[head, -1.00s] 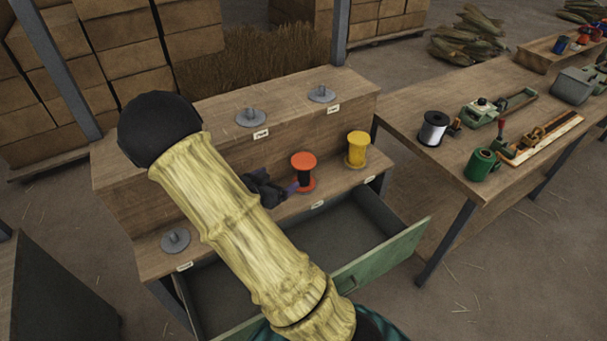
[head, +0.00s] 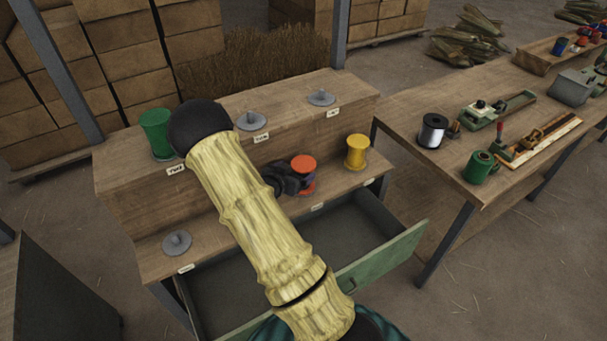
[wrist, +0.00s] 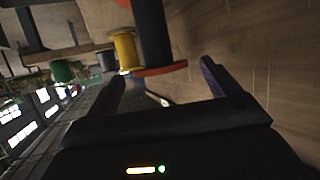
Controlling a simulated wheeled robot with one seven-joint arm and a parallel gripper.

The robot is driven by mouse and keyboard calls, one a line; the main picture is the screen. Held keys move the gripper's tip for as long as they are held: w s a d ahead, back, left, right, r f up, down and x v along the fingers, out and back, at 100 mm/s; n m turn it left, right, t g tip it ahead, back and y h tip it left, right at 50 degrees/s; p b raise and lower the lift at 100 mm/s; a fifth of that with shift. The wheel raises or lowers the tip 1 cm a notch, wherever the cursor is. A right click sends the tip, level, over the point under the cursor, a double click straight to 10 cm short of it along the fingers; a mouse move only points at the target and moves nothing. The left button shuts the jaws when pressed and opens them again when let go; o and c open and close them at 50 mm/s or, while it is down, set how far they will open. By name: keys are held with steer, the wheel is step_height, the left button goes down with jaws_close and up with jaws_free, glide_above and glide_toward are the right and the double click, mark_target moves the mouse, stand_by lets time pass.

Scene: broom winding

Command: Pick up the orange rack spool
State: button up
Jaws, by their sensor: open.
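The orange spool (head: 304,163) stands on the lower step of the wooden rack (head: 130,195). It has orange flanges and a dark core. My gripper (head: 296,180) is at the spool, with its dark jaws over the left side of the spool in the head view and hiding part of it. In the wrist view the spool's dark core and an orange flange (wrist: 160,70) show just beyond and between the two fingers of the open gripper (wrist: 165,82). I cannot tell whether the fingers touch the spool.
A yellow spool (head: 356,151) stands right of the orange one, and a green spool (head: 156,132) is on the upper step. Empty grey holders (head: 251,121) sit on the rack. An open green drawer (head: 385,262) juts out below. A workbench (head: 400,165) is at right.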

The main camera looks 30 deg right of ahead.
mark_target(306, 165)
steer(key=shift+x, duration=0.8)
steer(key=shift+d, duration=0.1)
steer(key=p+x, duration=0.1)
steer(key=x, duration=0.4)
steer(key=shift+f+p, duration=0.1)
steer(key=shift+p, duration=0.3)
steer(key=c, duration=1.1)
steer(key=shift+o, duration=0.2)
